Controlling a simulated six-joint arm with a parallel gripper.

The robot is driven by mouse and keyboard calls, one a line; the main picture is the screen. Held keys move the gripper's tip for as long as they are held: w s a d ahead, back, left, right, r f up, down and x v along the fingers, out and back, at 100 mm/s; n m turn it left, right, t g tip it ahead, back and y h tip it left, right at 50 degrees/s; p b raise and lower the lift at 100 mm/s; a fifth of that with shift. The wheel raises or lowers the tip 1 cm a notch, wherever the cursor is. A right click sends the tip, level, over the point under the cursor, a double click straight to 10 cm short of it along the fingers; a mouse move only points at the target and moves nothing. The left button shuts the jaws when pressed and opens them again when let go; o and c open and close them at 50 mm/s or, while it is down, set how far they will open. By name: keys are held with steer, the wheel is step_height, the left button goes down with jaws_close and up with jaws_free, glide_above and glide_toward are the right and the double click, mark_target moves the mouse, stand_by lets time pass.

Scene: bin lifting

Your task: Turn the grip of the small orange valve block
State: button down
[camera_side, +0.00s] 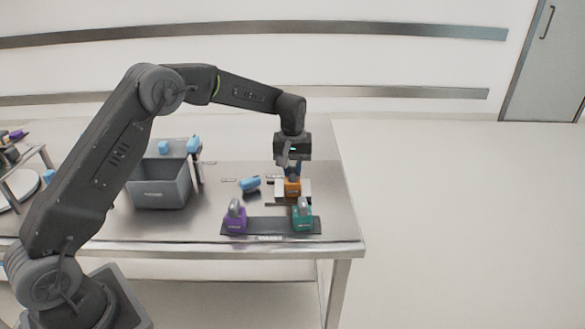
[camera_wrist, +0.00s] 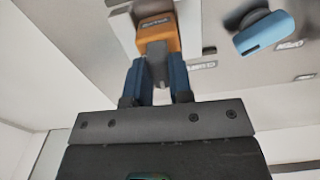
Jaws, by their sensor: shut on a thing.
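The small orange valve block (camera_side: 292,187) stands on a light plate near the right side of the table. It also shows in the wrist view (camera_wrist: 158,36), below my fingers. My gripper (camera_side: 293,168) is directly above the block. In the wrist view my gripper (camera_wrist: 158,75) has its two blue fingers on either side of the block's grey grip (camera_wrist: 157,66), shut on it. The fingers partly hide the grip, so its turn angle is hard to tell.
A purple valve block (camera_side: 235,220) and a teal valve block (camera_side: 302,218) stand on a dark strip (camera_side: 268,227) at the table's front. A light blue object (camera_side: 250,184) lies left of the orange block. A grey bin (camera_side: 160,185) stands further left.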

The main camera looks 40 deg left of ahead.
mark_target(292, 170)
steer(key=shift+n, duration=0.4)
steer(key=c, duration=1)
jaws_free()
steer(key=shift+r, duration=0.1)
step_height(292, 170, up, 14)
